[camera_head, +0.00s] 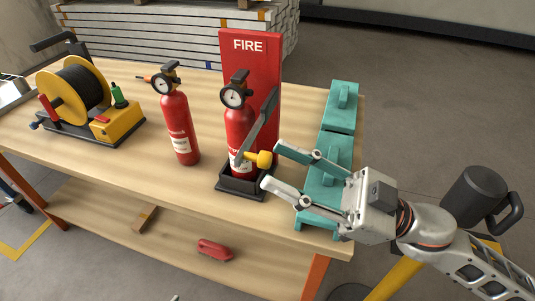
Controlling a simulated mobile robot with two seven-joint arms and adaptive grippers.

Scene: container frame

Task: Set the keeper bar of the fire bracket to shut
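The fire bracket (252,48) is a red back plate marked FIRE above a black tray, standing on the wooden bench. A red extinguisher (238,125) stands upright in it. The grey keeper bar (262,120) slants from the plate's right edge down to the left, past the extinguisher's right front. Whether it touches the extinguisher I cannot tell. A yellow knob (264,159) sits near its lower end. My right gripper (271,163) comes from the right with fingers apart, one tip above and one below the knob; contact is not clear. My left gripper is not in view.
A second extinguisher (179,130) stands left of the bracket. A hose reel (80,90) stands farther left. Teal cases (340,105) lie right of the bracket, under my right gripper. A red object (214,250) lies on the lower shelf.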

